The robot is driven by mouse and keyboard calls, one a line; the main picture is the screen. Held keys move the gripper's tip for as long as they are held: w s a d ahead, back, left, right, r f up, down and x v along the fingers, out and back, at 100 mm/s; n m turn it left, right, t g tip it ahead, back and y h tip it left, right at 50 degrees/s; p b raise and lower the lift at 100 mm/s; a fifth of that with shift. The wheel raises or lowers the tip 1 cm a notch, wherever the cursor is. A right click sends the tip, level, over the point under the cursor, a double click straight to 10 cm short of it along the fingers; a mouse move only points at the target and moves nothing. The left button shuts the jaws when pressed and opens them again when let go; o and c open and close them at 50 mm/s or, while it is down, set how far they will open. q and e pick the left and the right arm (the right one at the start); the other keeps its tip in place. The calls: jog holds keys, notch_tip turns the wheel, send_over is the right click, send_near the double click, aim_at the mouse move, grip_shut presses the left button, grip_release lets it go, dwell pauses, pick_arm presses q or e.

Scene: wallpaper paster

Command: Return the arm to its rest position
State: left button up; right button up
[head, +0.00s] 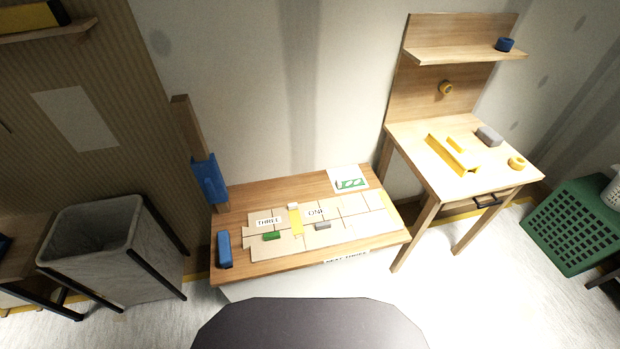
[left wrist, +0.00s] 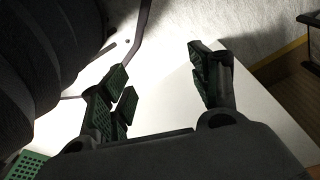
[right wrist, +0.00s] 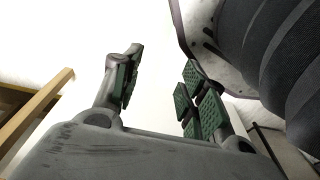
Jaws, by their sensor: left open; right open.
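Neither arm nor gripper shows in the head view. My left gripper (left wrist: 163,85) shows in the left wrist view, its green-padded fingers spread apart with nothing between them. My right gripper (right wrist: 160,88) shows in the right wrist view, also spread and empty. In both wrist views a dark ribbed part of my own body is close beside the fingers. A pale surface lies behind each gripper.
A low wooden table (head: 290,268) ahead bears pale panels, a green block (head: 272,236) and a blue block (head: 224,249). A taller workbench (head: 500,180) with yellow parts stands right. A grey bin (head: 150,262) stands left, a green crate (head: 575,228) far right.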

pick_arm(q)
jog(key=s+a+r+p, duration=0.1)
jog(key=s+a+p, duration=0.1)
jog(key=s+p, duration=0.5)
jog(key=s+a+r+p, duration=0.2)
jog(key=s+a+p, duration=0.1)
jog(key=s+p, duration=0.5)
jog(key=shift+s+a+g+p, duration=0.2)
jog(key=shift+s+g+p, duration=0.1)
jog(key=shift+s, duration=0.4)
pick_arm(e)
jog(key=s+d+r, duration=0.1)
jog(key=s+d, duration=0.1)
jog(key=s, duration=0.6)
jog(key=s+d+r, duration=0.2)
jog(key=s+d, duration=0.1)
jog(key=s, duration=0.5)
jog(key=shift+s+d+g, duration=0.2)
jog(key=shift+g, duration=0.1)
